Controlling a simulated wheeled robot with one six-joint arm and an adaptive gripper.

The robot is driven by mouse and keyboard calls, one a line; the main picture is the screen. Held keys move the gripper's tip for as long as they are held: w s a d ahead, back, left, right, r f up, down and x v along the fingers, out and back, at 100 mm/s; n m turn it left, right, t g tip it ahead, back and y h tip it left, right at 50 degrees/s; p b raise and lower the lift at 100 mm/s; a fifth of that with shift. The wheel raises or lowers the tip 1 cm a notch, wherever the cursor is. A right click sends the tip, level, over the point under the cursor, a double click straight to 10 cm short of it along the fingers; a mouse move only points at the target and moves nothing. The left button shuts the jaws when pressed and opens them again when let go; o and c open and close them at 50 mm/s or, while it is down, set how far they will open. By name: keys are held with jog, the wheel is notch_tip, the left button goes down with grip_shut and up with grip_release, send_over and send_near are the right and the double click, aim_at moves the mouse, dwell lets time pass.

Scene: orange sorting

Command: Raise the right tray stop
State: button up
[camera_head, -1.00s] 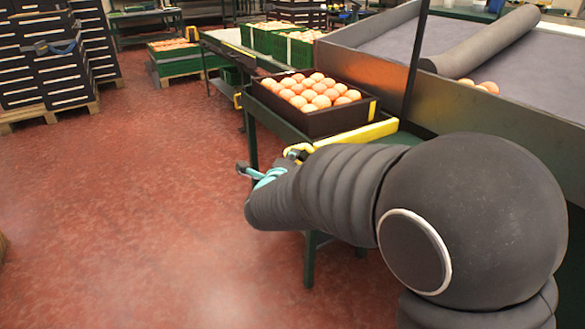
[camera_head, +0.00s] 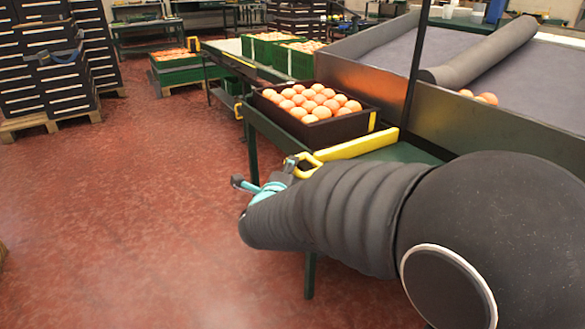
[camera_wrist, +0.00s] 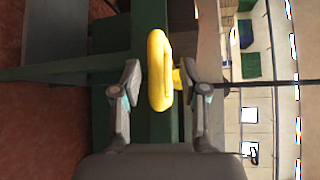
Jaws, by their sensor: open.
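The right tray stop is a yellow bar (camera_head: 357,143) lying along the near end of the dark tray, with a yellow loop handle (camera_head: 303,163) at its left end. In the wrist view the loop handle (camera_wrist: 158,70) stands between the two fingers of my gripper (camera_wrist: 160,78). The fingers are spread, with a gap visible on both sides of the handle. In the head view my gripper (camera_head: 263,176) is beside the handle, and my arm hides part of the area below. I cannot tell how deep the handle sits between the fingers.
A dark tray (camera_head: 340,129) of oranges sits on the green stand (camera_head: 283,132) just behind the stop. A grey sorting table (camera_head: 480,121) with a roller stands at the right. Green crates (camera_head: 292,63) are farther back. Red floor (camera_head: 140,200) is open at the left.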

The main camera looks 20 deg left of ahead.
jog(key=s+r, duration=0.1)
jog(key=s, duration=0.8)
jog(key=shift+d+r, duration=0.25)
jog(key=shift+d, duration=0.15)
jog(key=shift+s, duration=0.1)
